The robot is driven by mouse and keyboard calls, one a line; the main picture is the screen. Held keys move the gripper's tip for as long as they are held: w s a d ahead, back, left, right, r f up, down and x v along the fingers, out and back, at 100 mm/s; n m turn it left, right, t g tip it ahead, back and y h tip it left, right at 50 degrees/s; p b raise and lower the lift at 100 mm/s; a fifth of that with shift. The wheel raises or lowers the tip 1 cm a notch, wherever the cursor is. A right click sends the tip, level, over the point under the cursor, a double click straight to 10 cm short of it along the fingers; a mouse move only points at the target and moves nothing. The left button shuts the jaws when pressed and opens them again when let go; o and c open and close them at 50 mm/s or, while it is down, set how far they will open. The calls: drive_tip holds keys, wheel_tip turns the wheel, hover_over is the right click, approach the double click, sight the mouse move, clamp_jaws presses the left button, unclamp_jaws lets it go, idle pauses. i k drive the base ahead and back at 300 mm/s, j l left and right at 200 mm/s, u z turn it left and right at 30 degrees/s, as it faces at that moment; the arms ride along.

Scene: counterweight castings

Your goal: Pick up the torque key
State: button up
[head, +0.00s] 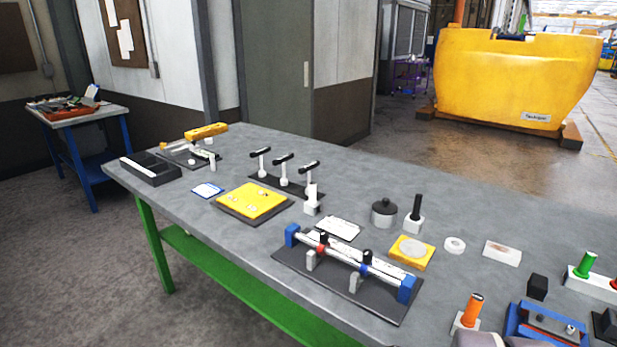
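Three T-handled tools with black crossbars and pale shafts stand upright in a row on a black base: a left one (260,159), a middle one (284,169) and a right one (307,181). An orange-handled tool (470,311) stands in a pale block at the front right, and a black-handled one (415,214) stands in a pale block farther back. No readable label shows which of these is the torque key. My gripper's fingers are not in view. Grey rounded shapes at the bottom edge look like part of my arm.
On the grey workbench (370,180), a silver bar fixture (345,259) with blue ends lies front centre. A yellow casting (510,80) sits behind.

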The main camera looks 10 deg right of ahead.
sight(307, 168)
drive_tip(key=i+j+z, duration=0.35)
drive_tip(key=j, duration=0.3)
drive_tip(key=i+j+z, duration=0.15)
drive_tip(key=i+j, duration=0.15)
drive_tip(key=i+j+z, duration=0.2)
drive_tip(key=j, duration=0.3)
